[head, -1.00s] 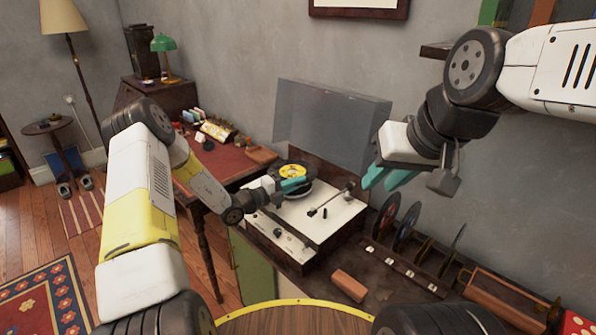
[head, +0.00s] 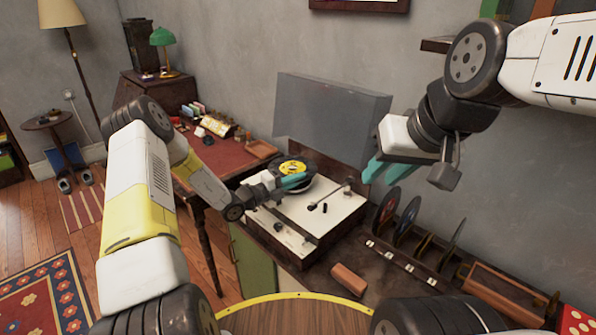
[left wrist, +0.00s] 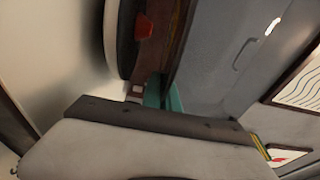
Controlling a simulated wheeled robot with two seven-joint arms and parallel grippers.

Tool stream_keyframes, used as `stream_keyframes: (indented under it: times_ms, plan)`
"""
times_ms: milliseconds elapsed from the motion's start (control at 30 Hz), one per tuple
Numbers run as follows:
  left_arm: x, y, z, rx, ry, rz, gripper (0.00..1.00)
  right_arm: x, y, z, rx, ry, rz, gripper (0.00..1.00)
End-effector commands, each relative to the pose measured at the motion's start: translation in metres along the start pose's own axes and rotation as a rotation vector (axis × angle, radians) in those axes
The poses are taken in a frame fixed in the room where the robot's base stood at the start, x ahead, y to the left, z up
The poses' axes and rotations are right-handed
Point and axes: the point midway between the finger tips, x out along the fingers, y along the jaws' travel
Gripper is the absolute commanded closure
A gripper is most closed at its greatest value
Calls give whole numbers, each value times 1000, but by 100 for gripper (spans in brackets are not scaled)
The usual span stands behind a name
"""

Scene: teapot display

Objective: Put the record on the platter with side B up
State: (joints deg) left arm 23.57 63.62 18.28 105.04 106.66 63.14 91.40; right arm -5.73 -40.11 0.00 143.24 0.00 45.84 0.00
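The record (head: 293,167), a black disc with a yellow label, is over the back of the record player (head: 310,229). My left gripper (head: 292,181) has its teal fingers at the record's near edge and looks shut on it. The pale platter (head: 303,194) shows partly below the record; I cannot tell whether they touch. The label's lettering is too small to read. In the left wrist view, teal fingers (left wrist: 165,93) show in part behind a dark edge. My right gripper (head: 385,170) hangs empty right of the player, its teal fingers apart.
The player's clear lid (head: 332,122) stands open behind. The tonearm (head: 331,195) lies right of the platter. Several discs stand in a rack (head: 405,266) at the right. A reddish-brown block (head: 348,281) lies in front of the player. A desk (head: 228,150) is at the left.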

Motion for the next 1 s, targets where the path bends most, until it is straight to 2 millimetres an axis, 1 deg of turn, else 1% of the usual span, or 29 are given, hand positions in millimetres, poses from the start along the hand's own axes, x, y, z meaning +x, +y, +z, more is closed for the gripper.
stream_keyframes:
  times_ms: [333, 400, 467, 800, 867, 1000]
  plan:
    - [0, 0, 0, 0, 0, -1, 100, 0, 0, 0, 0, 0, 0, 71]
    - [0, 0, 0, 0, 0, -1, 83, 0, 0, 0, 0, 0, 0, 71]
    - [0, 0, 0, 0, 0, -1, 71, 0, 0, 0, 0, 0, 0, 71]
    - [-2, 0, 0, 0, -1, 0, 71, 0, 0, 0, 0, 0, 0, 71]
    - [-7, 0, 1, -1, -2, 1, 71, 0, 0, 0, 0, 0, 0, 71]
    - [-29, 0, 1, -2, -3, 0, 71, 0, 0, 0, 0, 0, 0, 71]
